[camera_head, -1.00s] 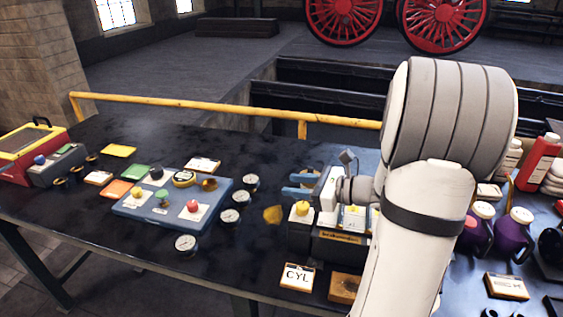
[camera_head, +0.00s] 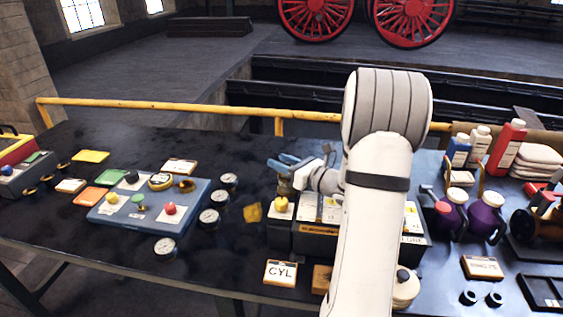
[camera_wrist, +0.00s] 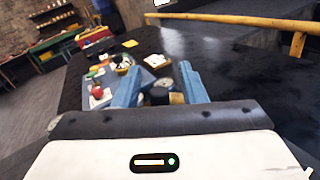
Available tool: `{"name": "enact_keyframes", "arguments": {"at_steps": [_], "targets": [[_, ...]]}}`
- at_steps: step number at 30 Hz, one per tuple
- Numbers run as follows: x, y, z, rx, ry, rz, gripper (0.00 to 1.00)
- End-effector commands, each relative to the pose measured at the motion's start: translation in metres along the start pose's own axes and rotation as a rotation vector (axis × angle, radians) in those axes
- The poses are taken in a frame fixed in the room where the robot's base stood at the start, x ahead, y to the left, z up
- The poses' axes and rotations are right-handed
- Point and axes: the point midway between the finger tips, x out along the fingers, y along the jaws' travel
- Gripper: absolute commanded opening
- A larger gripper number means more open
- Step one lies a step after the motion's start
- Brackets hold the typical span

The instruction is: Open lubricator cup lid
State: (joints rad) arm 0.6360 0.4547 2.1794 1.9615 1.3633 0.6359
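My gripper (camera_head: 283,163) has two blue fingers and hangs over the back left corner of a dark block on the bench. In the wrist view the fingers of my gripper (camera_wrist: 160,84) are spread apart. A small round piece with a grey top and brass side (camera_wrist: 165,92) shows between them, nearer the right finger; it may be the lubricator cup. I cannot tell whether it touches a finger or whether its lid is shut. In the head view a brass-coloured piece (camera_head: 285,186) shows just below the fingers, partly hidden. My arm covers part of the block.
A yellow knob (camera_head: 282,203) sits on the block's left end, with a CYL card (camera_head: 280,272) in front. A blue tray (camera_head: 150,218) with coloured knobs and several gauges lies left. Purple jugs (camera_head: 484,220) stand right. A yellow rail (camera_head: 200,108) runs behind the bench.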

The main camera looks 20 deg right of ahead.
Motion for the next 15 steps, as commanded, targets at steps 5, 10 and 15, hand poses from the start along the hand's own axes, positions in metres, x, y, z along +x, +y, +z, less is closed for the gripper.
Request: {"name": "enact_keyframes", "arguments": {"at_steps": [5, 10, 15], "targets": [[0.0006, 0.0001, -0.0003, 0.000, 0.001, 0.000, 0.38], [0.0006, 0.0004, -0.0004, -0.001, 0.001, 0.001, 0.27], [0.0007, 0.0006, -0.0005, -0.001, 0.001, 0.001, 0.13]]}}
